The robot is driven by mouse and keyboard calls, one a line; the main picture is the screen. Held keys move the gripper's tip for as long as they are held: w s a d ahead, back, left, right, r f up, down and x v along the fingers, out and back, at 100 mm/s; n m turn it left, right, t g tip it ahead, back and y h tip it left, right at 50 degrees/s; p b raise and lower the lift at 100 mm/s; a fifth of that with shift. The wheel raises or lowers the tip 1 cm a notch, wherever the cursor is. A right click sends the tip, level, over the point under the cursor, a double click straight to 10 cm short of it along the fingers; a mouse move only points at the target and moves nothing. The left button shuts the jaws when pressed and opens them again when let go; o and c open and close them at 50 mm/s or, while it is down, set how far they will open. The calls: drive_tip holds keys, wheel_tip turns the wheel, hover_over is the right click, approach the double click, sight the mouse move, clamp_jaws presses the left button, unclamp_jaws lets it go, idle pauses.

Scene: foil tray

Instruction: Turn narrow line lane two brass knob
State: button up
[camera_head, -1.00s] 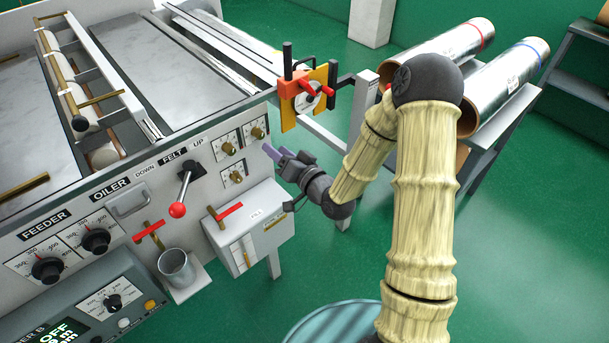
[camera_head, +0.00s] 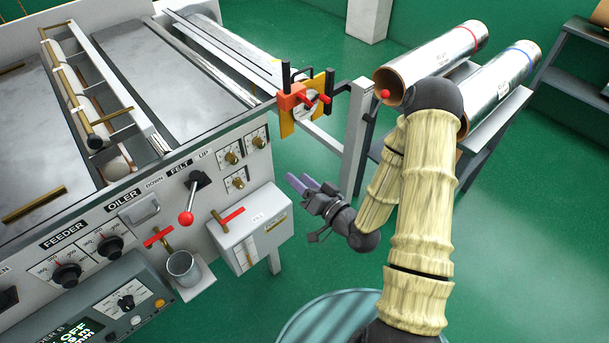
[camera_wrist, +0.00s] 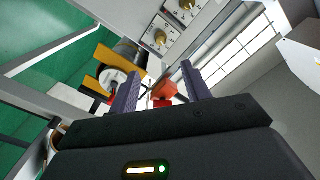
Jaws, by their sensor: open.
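Three small brass knobs with white dial plates are on the machine's front panel: an upper left knob (camera_head: 232,157), an upper right knob (camera_head: 258,141) and a lower knob (camera_head: 239,182). Their lane labels are too small to read. Two brass knobs also show at the top of the wrist view, one near the middle (camera_wrist: 160,38) and one at the edge (camera_wrist: 187,4). My gripper (camera_head: 298,184) is open and empty, to the right of the knobs and apart from the panel. Its two purple-grey fingers (camera_wrist: 160,76) point up in the wrist view.
A red-handled clamp unit with a yellow plate (camera_head: 306,97) sticks out at the machine's corner, above my gripper. A white box with a red lever (camera_head: 247,232) hangs below the knobs. A red-ball lever (camera_head: 187,217) is left of them.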

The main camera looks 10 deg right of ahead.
drive_tip(key=shift+s+d+p, duration=0.3)
drive_tip(key=shift+s+p, duration=0.15)
drive_tip(key=shift+p, duration=0.05)
idle(0.3)
drive_tip(key=s+d+r+n+g+h, duration=0.2)
drive_tip(key=d+n+g+h, duration=0.2)
drive_tip(key=d+g+h, duration=0.35)
drive_tip(key=s+r+m+g+h, duration=0.2)
drive_tip(key=s+r+g, duration=0.3)
drive_tip(key=s, duration=0.5)
wheel_tip(320, 180, up, 2)
drive_tip(key=shift+s+d+r+m, duration=0.2)
drive_tip(key=shift+s+d+m, duration=0.1)
drive_tip(key=shift+s+m, duration=0.1)
